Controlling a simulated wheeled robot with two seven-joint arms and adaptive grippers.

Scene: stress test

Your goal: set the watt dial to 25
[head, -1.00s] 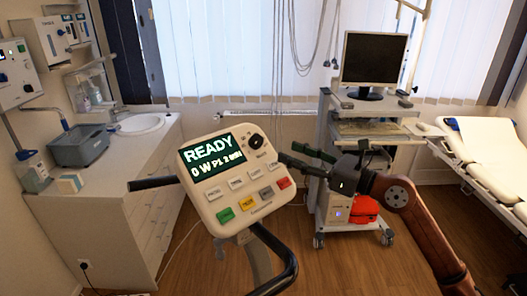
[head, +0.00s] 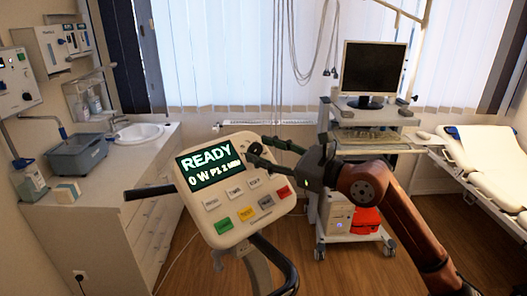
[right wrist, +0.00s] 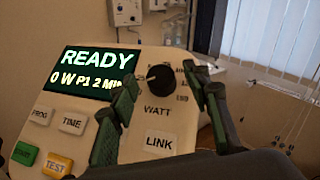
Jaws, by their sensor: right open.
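The control panel (head: 222,215) is a cream tilted box with a dark screen (head: 206,168) reading "READY" and "0 W P1 2 MIN". The watt dial (right wrist: 160,80) is a round black knob with a pale pointer mark, above the word WATT. My right gripper (head: 256,152) is open at the panel's upper right and covers much of the dial in the head view. In the right wrist view its two green-black fingers (right wrist: 159,76) stand on either side of the dial. I cannot tell whether they touch it. My left gripper is out of view.
Several buttons, among them LINK (right wrist: 159,143) and TEST (right wrist: 58,165), lie below the screen and dial. Dark handlebars (head: 277,262) stick out around the panel. A monitor cart (head: 325,150) stands behind, a sink counter (head: 120,175) at left, a couch (head: 485,160) at right.

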